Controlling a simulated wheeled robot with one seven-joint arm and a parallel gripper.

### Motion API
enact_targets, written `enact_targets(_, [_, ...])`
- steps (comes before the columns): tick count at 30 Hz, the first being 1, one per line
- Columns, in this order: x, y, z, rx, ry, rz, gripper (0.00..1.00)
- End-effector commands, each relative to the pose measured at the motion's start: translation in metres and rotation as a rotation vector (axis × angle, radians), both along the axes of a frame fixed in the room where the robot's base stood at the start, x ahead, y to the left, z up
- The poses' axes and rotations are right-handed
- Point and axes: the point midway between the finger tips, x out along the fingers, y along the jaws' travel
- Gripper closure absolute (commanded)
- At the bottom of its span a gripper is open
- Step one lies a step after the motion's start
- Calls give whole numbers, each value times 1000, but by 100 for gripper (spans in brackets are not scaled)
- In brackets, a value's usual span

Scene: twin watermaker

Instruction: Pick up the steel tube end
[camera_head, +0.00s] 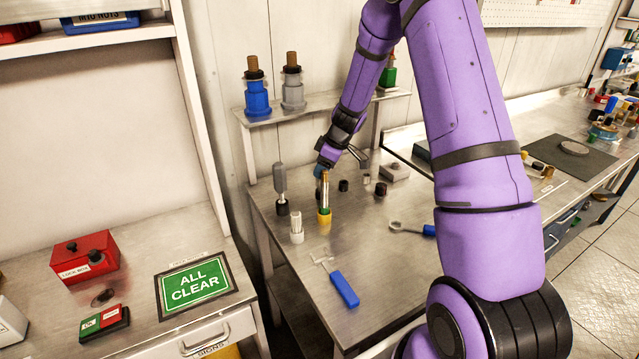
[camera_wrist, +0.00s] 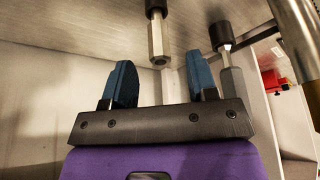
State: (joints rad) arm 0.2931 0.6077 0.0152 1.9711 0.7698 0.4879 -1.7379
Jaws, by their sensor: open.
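In the wrist view a hexagonal steel tube end (camera_wrist: 158,42) hangs from a black collar at the top of the picture, where the metal bench surface shows. My gripper (camera_wrist: 160,72) is open, with a blue finger on either side of the tube end's line. The tube end's free tip shows between the fingertips, with clear gaps to both and no visible contact. In the head view my gripper (camera_head: 324,166) is low over the bench, small and partly hidden by my arm. I cannot pick out this tube end there.
A shiny tube in a green-and-yellow base (camera_head: 325,216) stands close to my gripper. A grey-topped piece with a black base (camera_head: 281,186) and a white ribbed piece (camera_head: 296,228) stand to the left. A blue-handled tool (camera_head: 344,289) lies in front. A shelf (camera_head: 270,119) is behind.

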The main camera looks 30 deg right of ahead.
Motion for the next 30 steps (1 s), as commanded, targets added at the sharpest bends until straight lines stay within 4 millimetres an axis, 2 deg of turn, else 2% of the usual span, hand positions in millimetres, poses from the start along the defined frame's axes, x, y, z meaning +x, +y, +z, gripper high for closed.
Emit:
enact_targets(5, [3, 3, -12, 1, 2, 0, 47])
enact_targets(13, [13, 13, -44, 1, 2, 1, 47])
enact_targets(20, [14, 14, -46, 0, 0, 0, 47])
enact_targets(21, [14, 14, -46, 0, 0, 0, 49])
enact_targets(27, [14, 13, -46, 0, 0, 0, 95])
enact_targets(30, [14, 13, -46, 0, 0, 0, 98])
